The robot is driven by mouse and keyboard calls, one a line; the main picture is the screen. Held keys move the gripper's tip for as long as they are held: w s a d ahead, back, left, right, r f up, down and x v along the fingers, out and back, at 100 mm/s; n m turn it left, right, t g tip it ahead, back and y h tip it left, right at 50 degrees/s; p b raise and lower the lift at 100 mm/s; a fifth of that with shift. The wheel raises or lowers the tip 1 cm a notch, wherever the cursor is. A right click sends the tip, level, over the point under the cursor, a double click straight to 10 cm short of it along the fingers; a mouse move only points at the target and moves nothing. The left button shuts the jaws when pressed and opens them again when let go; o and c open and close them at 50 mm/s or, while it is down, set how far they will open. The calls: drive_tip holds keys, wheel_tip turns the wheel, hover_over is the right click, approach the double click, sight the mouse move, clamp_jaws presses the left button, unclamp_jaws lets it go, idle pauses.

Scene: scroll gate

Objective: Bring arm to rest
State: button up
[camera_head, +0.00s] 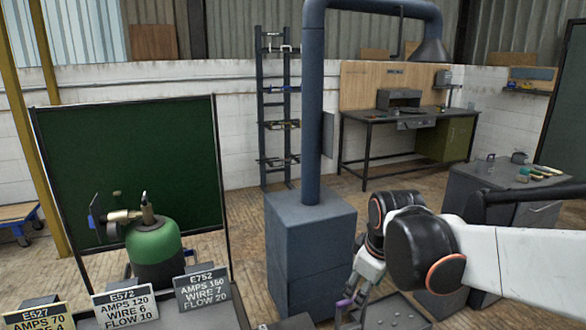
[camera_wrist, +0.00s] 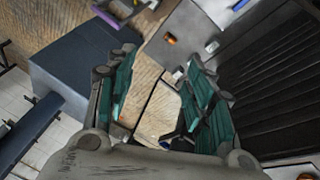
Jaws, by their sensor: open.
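My arm (camera_head: 500,258) reaches in from the right edge of the head view, bent at a dark joint with orange rings. My gripper (camera_head: 352,312) hangs down from it near the bottom of that view, over or beside a dark surface with small round spots. In the wrist view, my gripper (camera_wrist: 163,95) shows two fingers with green pads, spread apart. Nothing is held between them; wooden floor and a pale flat shape show through the gap. The lower part of the gripper is cut off or hard to make out in the head view.
A blue-grey box with a thick pipe (camera_head: 311,250) stands left of my gripper. A grey cabinet (camera_head: 500,195) with tools on top stands behind my arm. A green cylinder (camera_head: 155,248) and several label cards (camera_head: 203,288) are at left. Wooden floor (camera_head: 350,200) lies open behind.

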drive_tip(key=s+d+r+m+t, duration=0.1)
drive_tip(key=s+d+m+t, duration=0.2)
drive_tip(key=s+m, duration=0.6)
drive_tip(key=s+d, duration=0.1)
drive_tip(key=s, duration=0.7)
drive_tip(key=shift+s+d, duration=0.15)
drive_tip(key=shift+d, duration=0.05)
